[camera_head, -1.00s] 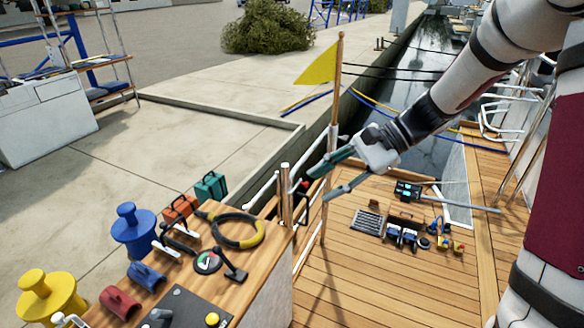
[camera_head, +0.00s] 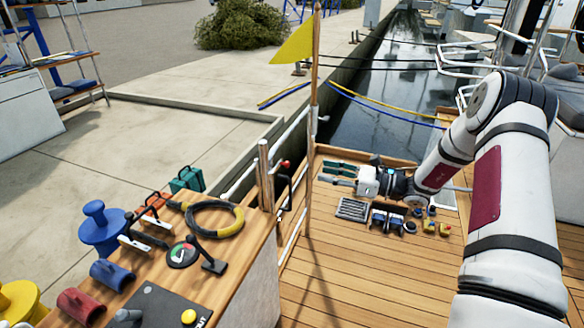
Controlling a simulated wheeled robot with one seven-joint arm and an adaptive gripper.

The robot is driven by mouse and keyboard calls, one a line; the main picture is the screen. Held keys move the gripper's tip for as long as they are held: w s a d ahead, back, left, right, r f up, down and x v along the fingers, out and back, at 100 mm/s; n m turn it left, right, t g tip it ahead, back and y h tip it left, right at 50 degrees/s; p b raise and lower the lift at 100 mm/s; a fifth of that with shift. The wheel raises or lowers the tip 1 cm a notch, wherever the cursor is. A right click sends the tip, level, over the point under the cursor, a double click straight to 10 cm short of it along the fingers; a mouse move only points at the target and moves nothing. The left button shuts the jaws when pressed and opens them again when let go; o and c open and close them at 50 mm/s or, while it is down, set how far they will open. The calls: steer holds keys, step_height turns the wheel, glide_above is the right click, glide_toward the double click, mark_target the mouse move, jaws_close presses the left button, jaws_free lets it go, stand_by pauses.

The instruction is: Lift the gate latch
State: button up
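A small red-tipped black lever (camera_head: 286,165), which looks like the gate latch, sits by the wooden post (camera_head: 265,172) at the gate between console and deck. Its exact form is too small to tell. White gate rails (camera_head: 292,240) run beside it, below the flagpole. My gripper (camera_head: 334,174) is right of the lever and apart from it, over the far deck. Its two teal fingers point left and are spread, with nothing visible between them.
A wooden pole (camera_head: 313,130) with a yellow flag stands between my gripper and the lever in the picture. The console (camera_head: 240,252) at left bears a coiled hose (camera_head: 213,218), cases and levers. Small tools (camera_head: 390,216) lie near my gripper. The front deck is clear.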

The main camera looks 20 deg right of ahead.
mark_target(289, 164)
steer(key=b+x, duration=0.1)
steer(key=x, duration=1)
steer(key=shift+w+a+b, duration=0.1)
steer(key=shift+a+b, duration=0.05)
steer(key=shift+b, duration=0.2)
jaws_close()
